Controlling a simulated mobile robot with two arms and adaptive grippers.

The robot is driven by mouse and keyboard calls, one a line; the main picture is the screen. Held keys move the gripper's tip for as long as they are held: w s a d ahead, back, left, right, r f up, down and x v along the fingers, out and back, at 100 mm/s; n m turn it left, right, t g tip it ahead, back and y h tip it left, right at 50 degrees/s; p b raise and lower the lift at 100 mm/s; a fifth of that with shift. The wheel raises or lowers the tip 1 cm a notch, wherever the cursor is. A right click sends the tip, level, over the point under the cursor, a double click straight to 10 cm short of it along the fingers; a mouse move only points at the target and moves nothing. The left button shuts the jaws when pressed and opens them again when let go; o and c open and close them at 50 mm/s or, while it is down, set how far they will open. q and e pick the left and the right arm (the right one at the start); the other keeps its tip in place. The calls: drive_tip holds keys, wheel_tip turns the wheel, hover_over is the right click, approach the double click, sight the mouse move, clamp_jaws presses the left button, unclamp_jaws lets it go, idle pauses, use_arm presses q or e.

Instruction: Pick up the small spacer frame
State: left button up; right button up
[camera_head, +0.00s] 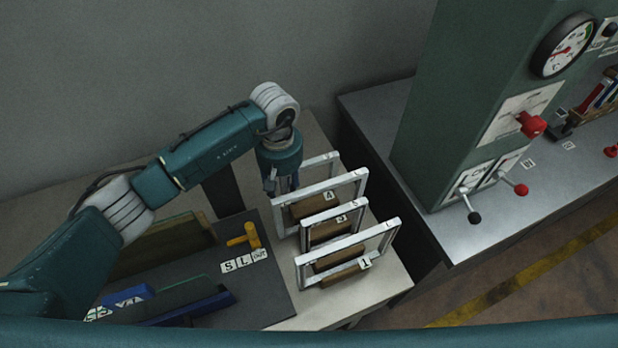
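Several pale rectangular frames stand upright in a row on wooden blocks. The front frame (348,247) and the third from the front (318,187) look larger. The second from the front (335,211) looks smaller, with a small mark at its top right corner. The rearmost frame (321,160) is also small-looking and partly hidden by my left gripper and the frame before it. My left gripper (282,187) points down at the left end of the rearmost frame. Its fingers are small and partly hidden, so contact and opening cannot be told. My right gripper is out of view.
A dark mat (262,297) to the left holds a yellow handle piece (245,236), letter tiles (244,261) and blue and green parts. A green machine (425,150) with red knobs stands on a grey bench to the right, across a gap.

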use_arm(q)
drive_tip(key=shift+f, duration=0.1)
clamp_jaws()
drive_tip(key=shift+w+r+b, duration=0.1)
drive_tip(key=shift+r+b, duration=0.2)
drive_tip(key=shift+r, duration=0.2)
wheel_tip(320, 180, up, 19)
drive_tip(key=b, duration=0.6)
drive_tip(key=shift+r, duration=0.15)
